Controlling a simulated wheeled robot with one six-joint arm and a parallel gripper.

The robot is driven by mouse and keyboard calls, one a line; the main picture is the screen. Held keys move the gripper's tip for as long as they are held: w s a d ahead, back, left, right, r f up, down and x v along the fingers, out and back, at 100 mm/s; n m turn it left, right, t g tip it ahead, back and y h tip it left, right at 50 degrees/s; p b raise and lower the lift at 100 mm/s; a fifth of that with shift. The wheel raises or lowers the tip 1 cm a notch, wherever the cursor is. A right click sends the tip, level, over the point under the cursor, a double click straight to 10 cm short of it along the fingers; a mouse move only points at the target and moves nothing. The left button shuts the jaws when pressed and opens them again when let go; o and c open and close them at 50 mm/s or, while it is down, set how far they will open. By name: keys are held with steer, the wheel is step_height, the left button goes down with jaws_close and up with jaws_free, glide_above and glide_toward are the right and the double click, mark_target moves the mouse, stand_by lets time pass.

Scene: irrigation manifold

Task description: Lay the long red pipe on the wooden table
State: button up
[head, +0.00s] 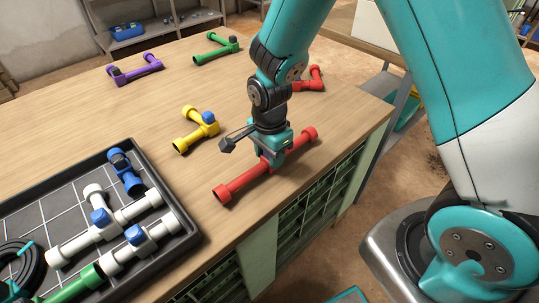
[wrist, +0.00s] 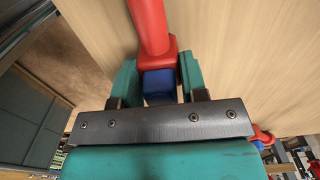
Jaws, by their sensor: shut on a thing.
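The long red pipe (head: 240,184) has flared ends and lies level, slanting along the front edge of the wooden table (head: 150,85). It is on the tabletop or very close above it; I cannot tell which. My gripper (head: 268,155) points down and is shut on the pipe near its middle. In the wrist view the fingers (wrist: 160,72) stand on either side of the red pipe (wrist: 150,25) and a blue block-like part (wrist: 160,84) on it. The fingers hide part of the pipe's middle.
A dark tray (head: 185,245) with white, blue and green fittings fills the near left of the table. A yellow fitting (head: 196,130) lies close left of my gripper. Another red fitting (head: 310,80), a green one (head: 216,50) and a purple one (head: 135,68) lie farther back.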

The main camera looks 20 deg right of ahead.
steer(key=shift+f, duration=0.15)
steer(key=shift+f, duration=0.15)
steer(key=o, duration=1)
step_height(320, 180, up, 12)
steer(key=shift+p, duration=0.55)
steer(key=s+a+r+n+y, duration=0.2)
steer(key=s+r+n, duration=0.4)
steer(key=s+n, duration=0.3)
steer(key=s+a+r+n+y, duration=0.2)
steer(key=s+r+n, duration=0.3)
steer(key=s+n, duration=0.4)
steer(key=n, duration=0.3)
steer(key=shift+s+a+r+n, duration=0.3)
steer(key=shift+r, duration=0.05)
